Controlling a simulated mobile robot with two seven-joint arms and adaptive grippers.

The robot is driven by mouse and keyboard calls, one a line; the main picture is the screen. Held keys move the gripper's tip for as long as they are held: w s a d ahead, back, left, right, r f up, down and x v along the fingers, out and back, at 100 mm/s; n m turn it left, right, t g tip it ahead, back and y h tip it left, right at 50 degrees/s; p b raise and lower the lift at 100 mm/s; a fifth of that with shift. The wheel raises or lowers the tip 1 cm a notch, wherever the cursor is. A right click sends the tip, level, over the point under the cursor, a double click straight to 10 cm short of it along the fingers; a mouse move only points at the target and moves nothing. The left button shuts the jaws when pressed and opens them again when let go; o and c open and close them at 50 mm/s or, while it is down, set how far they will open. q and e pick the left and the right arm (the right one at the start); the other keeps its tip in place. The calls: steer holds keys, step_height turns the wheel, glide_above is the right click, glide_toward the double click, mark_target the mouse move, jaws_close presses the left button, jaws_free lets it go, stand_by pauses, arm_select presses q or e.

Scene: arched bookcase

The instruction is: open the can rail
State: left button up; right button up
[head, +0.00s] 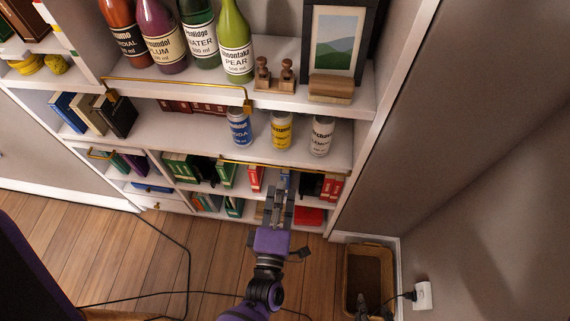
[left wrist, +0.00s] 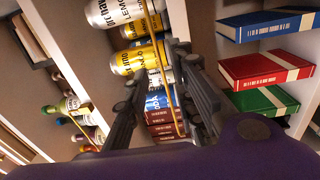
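The can rail (head: 310,171) is a thin gold bar along the front edge of the shelf with the cans. Blue (head: 240,130), yellow (head: 281,130) and white (head: 322,136) cans stand behind it. My left gripper (head: 281,188) is below the rail, its fingers apart. In the left wrist view the gold rail (left wrist: 166,85) runs through the gap between the fingers of my left gripper (left wrist: 160,62); contact cannot be told. Dark parts at the bottom edge of the head view look like my right gripper (head: 375,312); its opening cannot be made out.
Another gold rail (head: 180,82) with brackets fronts the bottle shelf. Books (left wrist: 262,66) fill the lower compartments close to my left gripper. A wicker basket (head: 348,285) stands on the floor by the right wall. A black cable (head: 188,255) crosses the wooden floor.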

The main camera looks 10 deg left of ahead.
arm_select(q)
steer(key=w, duration=0.5)
steer(key=w+p, duration=0.1)
steer(key=w, duration=0.1)
steer(key=shift+w+r, duration=0.25)
steer(key=shift+w, duration=0.2)
arm_select(e)
steer(key=shift+w+r, duration=0.3)
steer(key=shift+r, duration=0.4)
arm_select(q)
jaws_close()
